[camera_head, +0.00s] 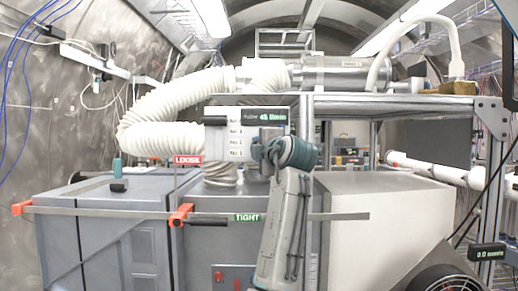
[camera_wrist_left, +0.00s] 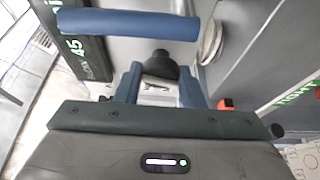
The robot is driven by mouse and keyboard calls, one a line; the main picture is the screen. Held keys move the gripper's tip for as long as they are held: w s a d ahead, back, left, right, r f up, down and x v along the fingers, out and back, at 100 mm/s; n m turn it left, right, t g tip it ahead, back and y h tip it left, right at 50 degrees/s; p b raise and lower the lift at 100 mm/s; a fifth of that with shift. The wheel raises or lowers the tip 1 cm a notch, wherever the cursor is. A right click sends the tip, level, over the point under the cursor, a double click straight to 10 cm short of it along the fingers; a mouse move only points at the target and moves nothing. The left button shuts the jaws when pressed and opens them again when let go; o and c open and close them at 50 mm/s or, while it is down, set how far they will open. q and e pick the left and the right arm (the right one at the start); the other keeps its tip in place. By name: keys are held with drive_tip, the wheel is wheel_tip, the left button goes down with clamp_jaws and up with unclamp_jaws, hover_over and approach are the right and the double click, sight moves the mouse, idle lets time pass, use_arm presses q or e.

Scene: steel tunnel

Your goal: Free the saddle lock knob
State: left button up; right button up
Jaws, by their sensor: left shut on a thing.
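In the left wrist view a black knob (camera_wrist_left: 160,66), apparently the saddle lock knob, sits between the two blue fingers of my left gripper (camera_wrist_left: 160,86), which is shut on it. In the head view this gripper (camera_head: 264,152) is in front of the machine, just below the green-lettered display (camera_head: 264,117); the knob is hidden there behind the gripper. A red LOOSE label (camera_head: 187,160) is left of the gripper, and a green TIGHT label (camera_head: 248,217) is lower, beside my arm. My right gripper is not in view.
A blue bar (camera_wrist_left: 130,23) crosses the top of the left wrist view, close beyond the knob. A long metal bar with orange clamps (camera_head: 181,215) runs across the grey cabinet (camera_head: 130,245). A ribbed white hose (camera_head: 150,125) curves at left. A steel frame post (camera_head: 306,130) stands close right of the gripper.

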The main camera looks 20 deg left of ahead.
use_arm(q)
drive_tip(key=shift+n, duration=0.3)
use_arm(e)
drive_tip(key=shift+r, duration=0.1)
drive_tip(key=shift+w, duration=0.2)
use_arm(q)
drive_tip(key=o, duration=1)
use_arm(e)
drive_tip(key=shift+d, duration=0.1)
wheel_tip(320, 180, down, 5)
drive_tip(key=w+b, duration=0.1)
drive_tip(key=b, duration=0.4)
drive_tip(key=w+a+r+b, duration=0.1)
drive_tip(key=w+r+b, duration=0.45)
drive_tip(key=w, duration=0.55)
use_arm(q)
drive_tip(key=b+v, duration=0.2)
drive_tip(key=v, duration=0.8)
drive_tip(key=shift+s+d, duration=0.25)
drive_tip(key=shift+d, duration=0.05)
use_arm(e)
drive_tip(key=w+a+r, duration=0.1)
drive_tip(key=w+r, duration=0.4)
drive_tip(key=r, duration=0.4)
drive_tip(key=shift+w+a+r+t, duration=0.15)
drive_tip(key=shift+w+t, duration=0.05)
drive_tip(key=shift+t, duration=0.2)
use_arm(q)
drive_tip(key=shift+g, duration=0.3)
